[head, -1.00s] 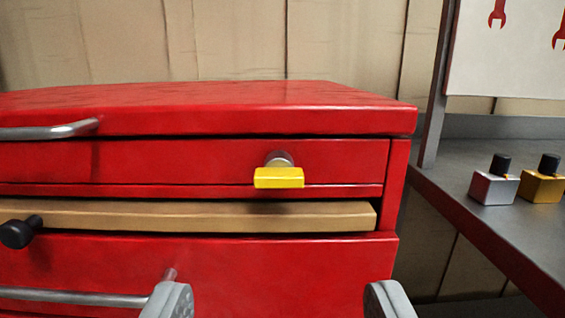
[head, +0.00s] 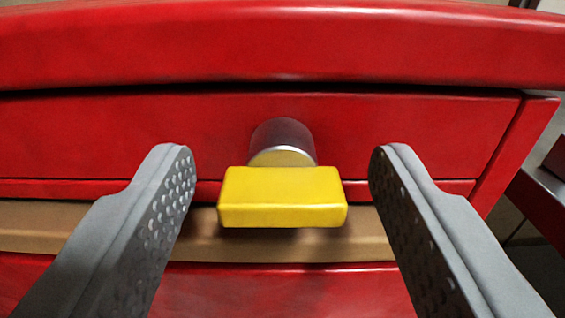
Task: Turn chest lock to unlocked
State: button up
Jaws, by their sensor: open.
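The chest lock has a yellow bar-shaped handle (head: 282,197) on a round metal barrel (head: 283,142). The lock is on the upper front panel of the red chest (head: 420,125). The yellow handle lies level, with its long side running left to right. My gripper (head: 281,165) is open, with one grey finger on each side of the lock. There is a gap between each fingertip and the handle, and neither finger touches it. The fingers hide parts of the chest front.
A tan wooden board (head: 365,240) sticks out a little from the chest just below and behind the handle. The chest's thick red lid (head: 280,45) runs across above the lock. A dark bench edge (head: 540,205) shows at the right.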

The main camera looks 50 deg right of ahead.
jog(key=c, duration=1)
jog(key=m, duration=0.9)
jog(key=shift+s+d+f, duration=0.1)
jog(key=m, duration=0.5)
jog(key=shift+f, duration=0.1)
jog(key=shift+f+m, duration=0.1)
jog(key=shift+m, duration=1.8)
